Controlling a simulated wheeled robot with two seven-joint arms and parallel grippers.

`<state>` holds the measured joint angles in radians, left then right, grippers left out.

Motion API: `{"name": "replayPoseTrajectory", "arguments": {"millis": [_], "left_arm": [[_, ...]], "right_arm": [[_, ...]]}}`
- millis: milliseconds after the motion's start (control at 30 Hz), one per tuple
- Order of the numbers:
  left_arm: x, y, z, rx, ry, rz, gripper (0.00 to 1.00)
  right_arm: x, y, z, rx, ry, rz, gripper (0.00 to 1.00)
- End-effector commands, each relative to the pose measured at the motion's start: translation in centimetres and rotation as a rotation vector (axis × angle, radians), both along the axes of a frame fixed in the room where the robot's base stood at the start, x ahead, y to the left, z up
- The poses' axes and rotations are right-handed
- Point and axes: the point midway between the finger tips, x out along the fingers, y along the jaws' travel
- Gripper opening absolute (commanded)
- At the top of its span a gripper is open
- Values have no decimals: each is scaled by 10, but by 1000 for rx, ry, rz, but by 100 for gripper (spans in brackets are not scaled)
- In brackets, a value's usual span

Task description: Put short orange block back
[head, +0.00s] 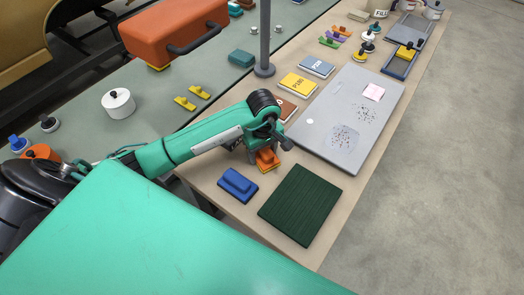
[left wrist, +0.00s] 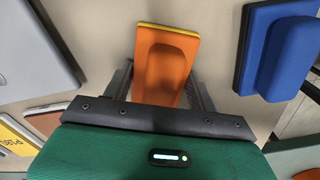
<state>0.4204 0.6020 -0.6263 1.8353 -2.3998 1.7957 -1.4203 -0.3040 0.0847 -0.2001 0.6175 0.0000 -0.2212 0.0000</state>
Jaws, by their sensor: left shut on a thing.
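The short orange block (head: 267,159) sits on the beige table in the head view, just left of the grey board and beyond the blue block. In the left wrist view the orange block (left wrist: 166,66) has a raised orange grip on an orange base with a yellow edge. My left gripper (head: 263,150) is over it, with its fingers on both sides; in the left wrist view the gripper (left wrist: 165,88) is shut on the block. The gripper partly hides the block in the head view. My right gripper is not in view.
A blue block (head: 238,184) and a dark green mat (head: 300,205) lie nearby. The grey board (head: 345,120) carries a pink note and dark specks. A yellow box (head: 299,84) and a grey-blue box (head: 317,67) lie beyond. A grey post (head: 264,45) stands at the table's left edge.

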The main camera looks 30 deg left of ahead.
Motion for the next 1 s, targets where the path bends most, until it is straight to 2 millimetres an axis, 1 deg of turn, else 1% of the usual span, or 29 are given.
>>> {"name": "replayPoseTrajectory", "arguments": {"millis": [33,100,233,267,300,367,600,767,833,867,967,1000], "left_arm": [[0,0,1,0,0,0,33],[0,0,0,0,0,0,33],[0,0,-4,1,-1,0,33],[0,0,-4,1,-1,0,60],[0,0,-3,0,0,0,67],[0,0,-3,1,1,0,79],[0,0,-3,1,1,0,79],[0,0,-1,0,1,0,79],[0,0,2,0,1,0,79],[0,0,4,0,0,0,79],[2,0,17,1,-5,-2,79],[1,1,25,3,-5,-2,79]], "right_arm": [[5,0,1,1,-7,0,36],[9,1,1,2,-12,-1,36],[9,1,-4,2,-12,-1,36],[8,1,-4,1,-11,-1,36],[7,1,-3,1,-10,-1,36],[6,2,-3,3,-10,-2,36],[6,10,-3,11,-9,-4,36],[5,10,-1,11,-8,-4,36],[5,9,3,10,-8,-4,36],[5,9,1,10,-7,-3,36],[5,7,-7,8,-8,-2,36],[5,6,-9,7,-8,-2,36]]}}
